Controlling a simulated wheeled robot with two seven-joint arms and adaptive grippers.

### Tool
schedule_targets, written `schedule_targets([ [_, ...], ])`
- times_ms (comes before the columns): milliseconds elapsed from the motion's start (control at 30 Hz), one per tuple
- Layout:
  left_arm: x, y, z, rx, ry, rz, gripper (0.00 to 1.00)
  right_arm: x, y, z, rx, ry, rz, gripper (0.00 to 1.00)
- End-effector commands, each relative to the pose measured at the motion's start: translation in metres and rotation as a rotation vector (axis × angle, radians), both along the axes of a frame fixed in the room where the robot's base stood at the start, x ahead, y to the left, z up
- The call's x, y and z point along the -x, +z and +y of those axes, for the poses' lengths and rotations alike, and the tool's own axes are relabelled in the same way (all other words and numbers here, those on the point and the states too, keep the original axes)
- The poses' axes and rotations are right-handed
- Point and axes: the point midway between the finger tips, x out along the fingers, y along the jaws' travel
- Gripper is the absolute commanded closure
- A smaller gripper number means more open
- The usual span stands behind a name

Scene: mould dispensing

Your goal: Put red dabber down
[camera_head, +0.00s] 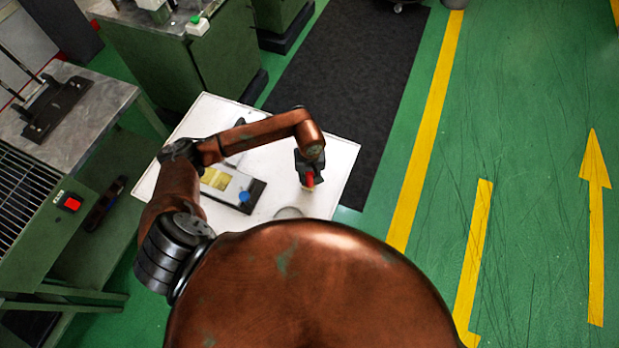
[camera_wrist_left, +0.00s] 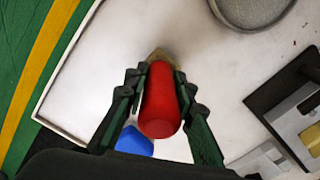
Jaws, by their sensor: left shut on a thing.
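My left gripper (camera_head: 308,170) is over the right part of the white table. It is shut on the red dabber (camera_head: 309,180), which also shows between the two fingers in the left wrist view (camera_wrist_left: 160,103). The dabber's tan tip (camera_wrist_left: 159,57) points out past the fingertips toward the tabletop. I cannot tell whether the tip touches the table. My right gripper is not in view.
The white table (camera_head: 335,158) carries a mould with a black end (camera_head: 257,189) and a blue knob-like thing (camera_head: 244,197). A round grey dish (camera_head: 289,212) is near the front edge. A blue object (camera_wrist_left: 135,142) lies behind the dabber in the left wrist view.

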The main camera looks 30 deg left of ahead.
Motion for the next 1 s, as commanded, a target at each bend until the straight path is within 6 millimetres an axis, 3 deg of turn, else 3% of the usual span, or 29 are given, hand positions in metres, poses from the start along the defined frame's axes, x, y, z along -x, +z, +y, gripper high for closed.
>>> schedule_targets([
  [133, 0.0, -0.004, 0.0, -0.001, -0.001, 0.001, 1.0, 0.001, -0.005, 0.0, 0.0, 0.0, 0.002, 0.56],
  [167, 0.0, -0.003, 0.0, -0.001, 0.0, 0.001, 0.74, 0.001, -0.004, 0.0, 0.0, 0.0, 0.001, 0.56],
  [400, 0.0, -0.002, 0.0, 0.0, 0.0, 0.0, 0.59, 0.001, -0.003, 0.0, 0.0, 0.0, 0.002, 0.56],
  [767, 0.0, 0.002, 0.0, 0.001, 0.001, 0.0, 0.59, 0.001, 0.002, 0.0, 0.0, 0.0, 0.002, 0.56],
  [1000, -0.002, 0.044, 0.0, -0.001, -0.002, -0.005, 0.59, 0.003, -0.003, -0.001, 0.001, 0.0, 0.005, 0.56],
])
